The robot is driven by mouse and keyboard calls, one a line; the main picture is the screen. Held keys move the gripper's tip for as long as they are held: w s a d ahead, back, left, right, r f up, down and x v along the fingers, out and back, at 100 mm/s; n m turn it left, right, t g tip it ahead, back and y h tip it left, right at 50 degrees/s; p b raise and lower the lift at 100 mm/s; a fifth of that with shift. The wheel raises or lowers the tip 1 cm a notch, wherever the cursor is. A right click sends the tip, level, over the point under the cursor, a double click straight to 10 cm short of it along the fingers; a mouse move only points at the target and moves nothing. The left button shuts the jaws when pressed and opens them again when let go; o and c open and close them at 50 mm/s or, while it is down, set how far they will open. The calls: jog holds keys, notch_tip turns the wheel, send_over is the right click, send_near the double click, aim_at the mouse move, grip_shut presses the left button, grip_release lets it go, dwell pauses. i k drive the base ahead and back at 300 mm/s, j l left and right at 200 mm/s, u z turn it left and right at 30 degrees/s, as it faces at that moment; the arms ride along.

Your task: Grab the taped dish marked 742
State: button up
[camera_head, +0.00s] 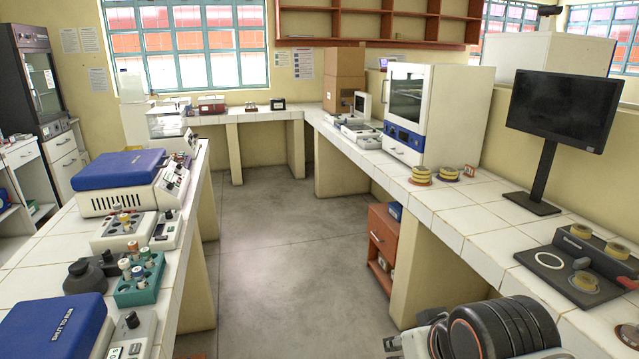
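Several round dishes with yellow tape show on the right-hand bench, and no number can be read on any of them. One stack of taped dishes (421,174) is near the incubator's front corner. Another taped dish (448,173) is just right of it, with a smaller item beside it. More taped dishes, one at the back (581,230) and one farther right (617,250), sit on a dark device. A flatter one (585,282) lies on the dark plate in front. Another round item (628,333) is cut by the right edge. My gripper is not in view; dark arm parts show at the bottom.
The white incubator (435,110) with a glass door stands on the tiled right bench (480,222). A black monitor (563,105) stands in front of the wall. The left bench holds blue-lidded machines (118,168) and a teal tube rack (138,282). The grey floor (275,240) between is clear.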

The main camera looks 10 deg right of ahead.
aim_at(421, 170)
jog(key=i, duration=0.65)
jog(key=i+l+u, duration=0.15)
jog(key=i, duration=1.2)
jog(key=i+z, duration=0.2)
jog(key=i, duration=0.25)
jog(key=i+j+z, duration=0.2)
jog(key=i, duration=0.2)
jog(key=i+z, duration=0.2)
jog(key=i, duration=0.25)
jog(key=i+z, duration=0.25)
jog(key=z, duration=0.2)
jog(key=i+z, duration=0.25)
jog(key=z, duration=0.2)
jog(key=i+z, duration=0.2)
jog(key=z, duration=0.25)
jog(key=i+j+z, duration=0.2)
jog(key=z, duration=0.25)
